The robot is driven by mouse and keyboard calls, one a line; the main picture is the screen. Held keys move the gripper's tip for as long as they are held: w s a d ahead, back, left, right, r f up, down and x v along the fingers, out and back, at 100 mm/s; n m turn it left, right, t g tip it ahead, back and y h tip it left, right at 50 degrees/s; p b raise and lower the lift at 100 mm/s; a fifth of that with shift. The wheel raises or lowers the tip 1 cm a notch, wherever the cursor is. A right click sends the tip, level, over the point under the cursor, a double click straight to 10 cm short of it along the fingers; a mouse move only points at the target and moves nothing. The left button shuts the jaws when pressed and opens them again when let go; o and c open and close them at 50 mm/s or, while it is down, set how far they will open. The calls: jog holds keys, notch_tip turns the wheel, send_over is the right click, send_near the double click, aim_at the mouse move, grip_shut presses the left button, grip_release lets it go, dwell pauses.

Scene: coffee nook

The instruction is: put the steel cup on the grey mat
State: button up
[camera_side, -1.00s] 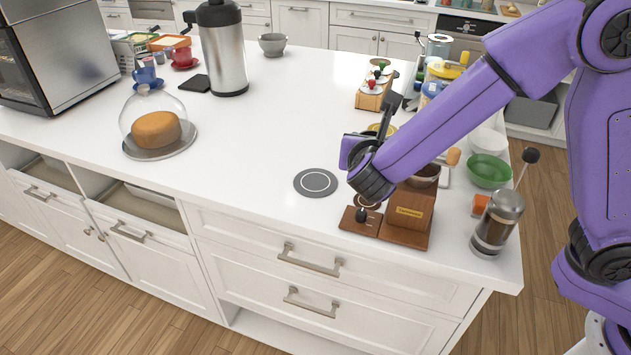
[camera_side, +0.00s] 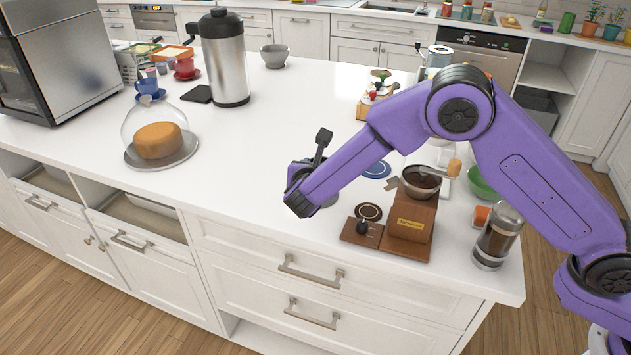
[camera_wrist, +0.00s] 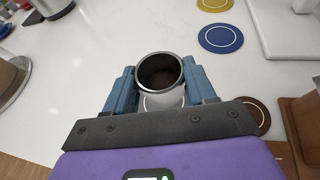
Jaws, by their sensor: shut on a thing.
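The steel cup (camera_wrist: 161,72) is upright between the blue fingers of my gripper (camera_wrist: 160,82) in the wrist view, with its dark inside showing. My gripper is shut on it. In the side view my gripper (camera_side: 300,178) is at the grey mat (camera_side: 331,199), which shows only as a sliver beside my wrist. My wrist hides the cup there. In the wrist view the cup and fingers cover most of the spot below, so I cannot tell whether the cup touches the mat.
A wooden coffee grinder (camera_side: 408,222) and a brown mat (camera_side: 368,211) are to the right. A blue mat (camera_side: 377,169) lies behind. A glass-domed cake (camera_side: 157,141) stands to the left, with clear counter between.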

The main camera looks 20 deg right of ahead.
jog(key=shift+w+a+f, duration=0.2)
jog(key=shift+w+f, duration=0.15)
jog(key=shift+f, duration=0.05)
jog(key=shift+w+a+f, duration=0.1)
jog(key=shift+w+f, duration=0.1)
jog(key=shift+f, duration=1.55)
jog(key=shift+f, duration=0.2)
jog(key=o, duration=1.1)
jog(key=shift+r, duration=0.15)
jog(key=shift+s+a+r, duration=0.1)
jog(key=shift+s+r, duration=0.05)
jog(key=shift+s, duration=0.05)
jog(key=v, duration=1.1)
jog(key=shift+s+a+r, duration=0.1)
jog(key=shift+s+r, duration=0.05)
jog(key=shift+s, duration=0.05)
